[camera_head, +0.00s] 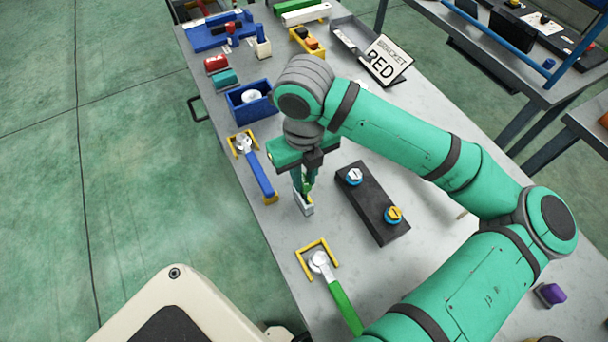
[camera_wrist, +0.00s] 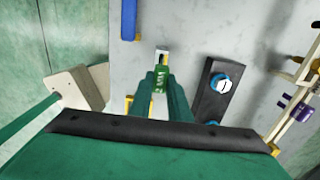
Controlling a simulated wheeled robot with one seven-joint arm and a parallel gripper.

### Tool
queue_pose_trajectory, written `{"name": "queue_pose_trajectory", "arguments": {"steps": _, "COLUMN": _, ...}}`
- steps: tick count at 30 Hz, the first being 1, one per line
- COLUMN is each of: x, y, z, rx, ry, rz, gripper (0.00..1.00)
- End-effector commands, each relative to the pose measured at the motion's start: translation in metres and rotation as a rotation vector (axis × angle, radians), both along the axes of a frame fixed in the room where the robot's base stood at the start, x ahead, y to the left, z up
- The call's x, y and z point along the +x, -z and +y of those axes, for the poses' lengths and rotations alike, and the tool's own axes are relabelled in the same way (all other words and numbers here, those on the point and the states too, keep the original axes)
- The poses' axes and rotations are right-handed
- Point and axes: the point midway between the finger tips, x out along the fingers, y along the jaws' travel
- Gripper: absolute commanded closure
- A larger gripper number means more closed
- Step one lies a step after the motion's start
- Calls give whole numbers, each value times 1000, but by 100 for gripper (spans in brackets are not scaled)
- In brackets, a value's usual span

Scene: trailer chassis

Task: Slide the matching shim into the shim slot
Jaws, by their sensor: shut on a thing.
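My gripper (camera_head: 304,178) points down over the table, left of the black block, and is shut on a green shim (camera_wrist: 159,82) with pale markings. It also shows in the wrist view (camera_wrist: 160,93), with the shim between its fingers. A small light grey block (camera_head: 306,209), which looks like the shim slot, stands right below the fingertips.
A black block (camera_head: 372,203) with a blue-and-white knob and a yellow knob lies to the right. A blue-handled lever (camera_head: 258,174) is to the left, and a green-handled lever (camera_head: 345,305) is nearer. A blue bin (camera_head: 240,108) and a "BRACKET RED" sign (camera_head: 385,60) stand farther back.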

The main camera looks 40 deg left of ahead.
Motion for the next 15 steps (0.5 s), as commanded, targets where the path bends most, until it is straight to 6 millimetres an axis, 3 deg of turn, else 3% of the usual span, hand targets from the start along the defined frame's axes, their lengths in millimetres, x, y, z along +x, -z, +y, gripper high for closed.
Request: {"name": "queue_pose_trajectory", "arguments": {"steps": 15, "x": 0, "y": 9, "z": 0, "rx": 1, "ry": 0, "rz": 0, "gripper": 100}}
